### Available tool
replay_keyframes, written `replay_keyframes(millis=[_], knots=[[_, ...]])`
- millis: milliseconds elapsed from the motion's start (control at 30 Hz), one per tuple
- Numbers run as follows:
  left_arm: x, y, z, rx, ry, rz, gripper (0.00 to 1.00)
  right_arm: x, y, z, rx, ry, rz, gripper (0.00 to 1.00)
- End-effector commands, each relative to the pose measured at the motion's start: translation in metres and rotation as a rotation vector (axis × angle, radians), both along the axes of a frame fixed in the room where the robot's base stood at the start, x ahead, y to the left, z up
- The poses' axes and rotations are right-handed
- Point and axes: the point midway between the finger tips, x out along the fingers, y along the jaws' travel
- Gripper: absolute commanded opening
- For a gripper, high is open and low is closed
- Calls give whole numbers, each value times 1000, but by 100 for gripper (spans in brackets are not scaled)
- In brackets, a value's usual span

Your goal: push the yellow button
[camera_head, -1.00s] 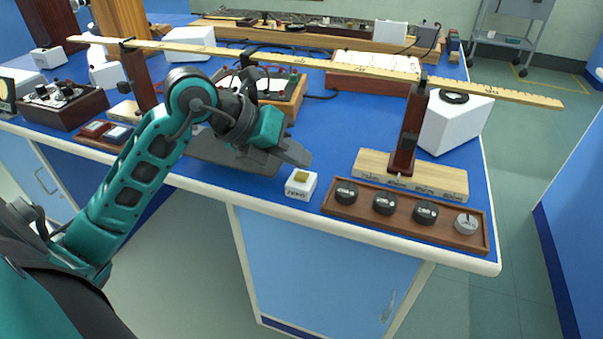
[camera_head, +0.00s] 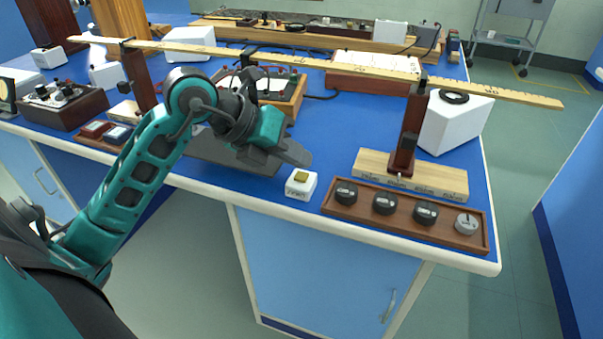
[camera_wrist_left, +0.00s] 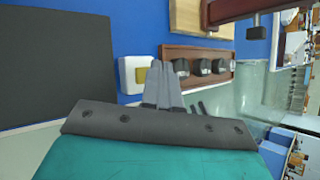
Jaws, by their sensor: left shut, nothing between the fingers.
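In the left wrist view the yellow button (camera_wrist_left: 140,75) shows just left of the fingertips. My left gripper (camera_head: 302,157) is shut and empty. In the head view its fingertips appear just behind the white box, and in the picture they are apart from the button. The left wrist view shows the shut fingers (camera_wrist_left: 162,70) side by side. My right gripper is in neither view.
A wooden tray (camera_head: 404,213) with several round weights stands right of the white box. Behind it, a wooden block (camera_head: 435,181) carries a post with a long ruler (camera_head: 330,64) across the bench.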

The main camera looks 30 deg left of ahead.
Motion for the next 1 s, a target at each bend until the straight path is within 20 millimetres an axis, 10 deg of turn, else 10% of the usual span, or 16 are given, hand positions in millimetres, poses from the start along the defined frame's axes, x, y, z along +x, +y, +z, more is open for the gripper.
replay_keyframes(millis=[1000], knots=[[0, 0, -13, 0, 1, -1, 0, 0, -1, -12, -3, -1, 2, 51]])
